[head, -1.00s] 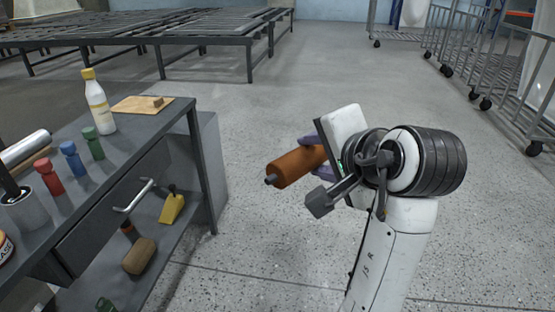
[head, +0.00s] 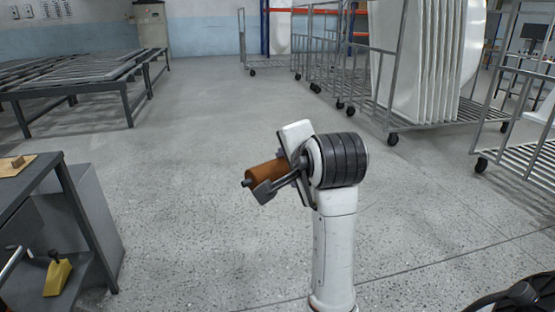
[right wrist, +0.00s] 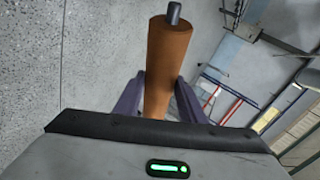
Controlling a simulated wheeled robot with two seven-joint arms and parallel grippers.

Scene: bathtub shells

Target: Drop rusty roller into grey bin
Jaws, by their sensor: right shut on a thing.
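The rusty-brown roller (head: 264,170) is held in the air by my right gripper (head: 281,162), out over open floor in the middle of the head view. In the right wrist view the roller (right wrist: 165,60) stands lengthwise between the two purple-grey fingers (right wrist: 158,95), its dark end pin pointing away. The fingers are shut on it. I cannot make out a grey bin for certain; a plain grey box-like body (head: 98,215) stands beside the bench at the left, its top opening not visible. My left gripper is not in view.
A dark bench (head: 30,190) with a yellow tool (head: 57,277) on its lower shelf is at the left. Low metal racks (head: 75,75) stand farther back. Wheeled cage carts (head: 400,110) line the right. The floor between is clear. A dark object (head: 515,298) shows at the bottom right.

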